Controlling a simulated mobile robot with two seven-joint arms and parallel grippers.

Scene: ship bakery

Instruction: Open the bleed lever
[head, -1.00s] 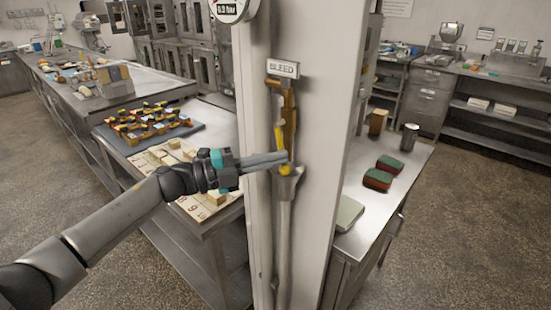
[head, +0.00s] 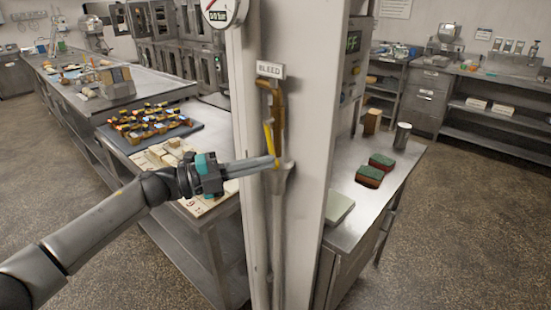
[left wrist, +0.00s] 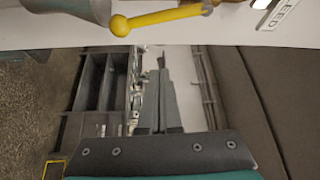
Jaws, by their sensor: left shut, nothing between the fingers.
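The bleed lever (head: 268,136) is a yellow handle on a brass valve (head: 277,97) under the BLEED label (head: 270,69). It points down along the pipe on the white post. In the left wrist view, the lever (left wrist: 165,18) and its ball end cross the top of the picture. My left gripper (head: 273,162) is shut and empty, its fingertips at the lever's lower end in the head view. They hide part of it, and I cannot tell whether they touch. In the left wrist view, the closed fingertips (left wrist: 162,66) are apart from the lever. My right gripper is not in view.
The white post (head: 305,150) stands in front of me with a gauge (head: 220,10) at its top. Open floor lies at far right.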

